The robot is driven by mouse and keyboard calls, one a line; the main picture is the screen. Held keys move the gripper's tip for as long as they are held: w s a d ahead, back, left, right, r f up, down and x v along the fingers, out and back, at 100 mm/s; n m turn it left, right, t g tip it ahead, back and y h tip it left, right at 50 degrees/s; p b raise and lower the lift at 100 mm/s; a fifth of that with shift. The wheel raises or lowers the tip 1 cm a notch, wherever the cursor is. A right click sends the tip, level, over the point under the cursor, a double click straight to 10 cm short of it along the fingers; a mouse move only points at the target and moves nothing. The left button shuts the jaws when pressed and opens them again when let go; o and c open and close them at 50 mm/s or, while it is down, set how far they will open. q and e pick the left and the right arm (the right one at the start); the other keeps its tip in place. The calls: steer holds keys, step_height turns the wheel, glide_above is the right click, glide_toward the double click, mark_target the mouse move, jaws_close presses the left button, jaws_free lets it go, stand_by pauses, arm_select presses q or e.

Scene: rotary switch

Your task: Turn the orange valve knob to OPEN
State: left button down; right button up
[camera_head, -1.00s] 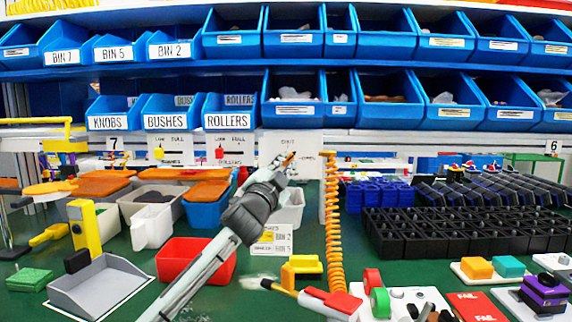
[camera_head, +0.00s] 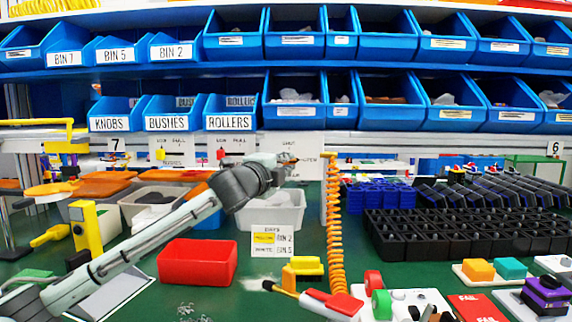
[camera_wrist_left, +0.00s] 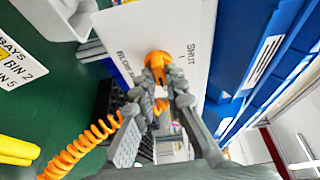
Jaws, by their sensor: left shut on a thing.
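The orange valve knob (camera_wrist_left: 157,62) sits on a white panel (camera_wrist_left: 180,20) in the left wrist view. The word SHUT is printed beside it. My left gripper (camera_wrist_left: 160,88) has its fingers on either side of the knob's narrow part and is shut on it. The gripper covers the knob there. The knob's exact pointing is hard to tell. My right gripper is not in view.
An orange coiled hose (camera_head: 335,230) hangs just right of the panel. A white bin (camera_head: 275,213) stands below my left wrist, and a red bin (camera_head: 197,262) is nearer. Black trays (camera_head: 460,230) fill the right. Blue shelf bins (camera_head: 295,100) are above the panel.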

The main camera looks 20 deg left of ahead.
arm_select(q)
steer(key=shift+a+r, duration=0.15)
steer(key=shift+r, duration=0.15)
steer(key=c, duration=1.6)
jaws_free()
steer(key=shift+o, duration=0.2)
steer(key=shift+w+f, duration=0.1)
steer(key=shift+f, duration=0.1)
steer(key=s+a, duration=0.1)
steer(key=s, duration=1.1)
